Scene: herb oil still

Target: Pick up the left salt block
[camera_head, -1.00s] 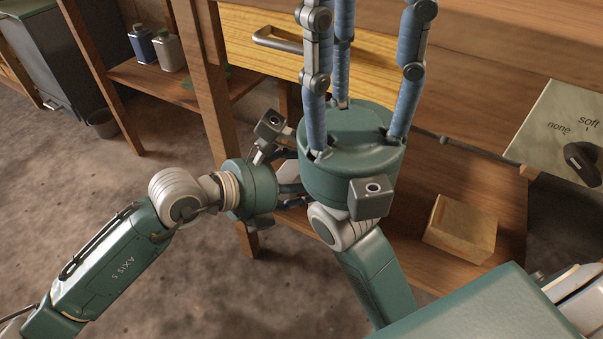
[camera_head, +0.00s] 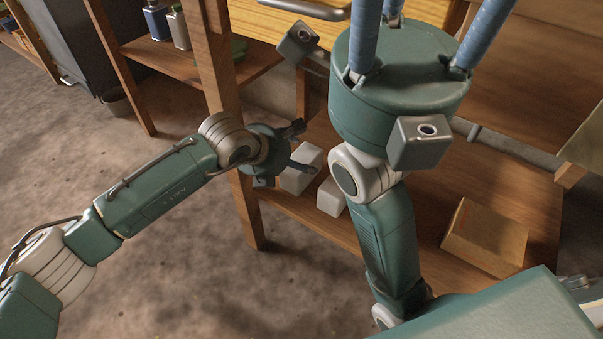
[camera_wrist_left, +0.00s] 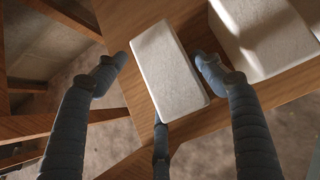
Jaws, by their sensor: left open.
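Two pale salt blocks lie on the low wooden shelf: the left one (camera_head: 302,171) and the right one (camera_head: 332,196), partly hidden by my right arm. My left gripper (camera_head: 300,149) is at the left block, its fingers reaching over the shelf. In the left wrist view, one pale block (camera_wrist_left: 168,72) lies between the spread fingers of my left gripper (camera_wrist_left: 160,82), with a larger-looking pale block (camera_wrist_left: 265,35) to its right. The fingers are open; I cannot tell whether any touches the block. My right gripper (camera_head: 420,25) points up, fingertips out of frame.
A table leg (camera_head: 215,75) stands close to my left wrist. Bottles (camera_head: 178,28) stand on another shelf at the upper left.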

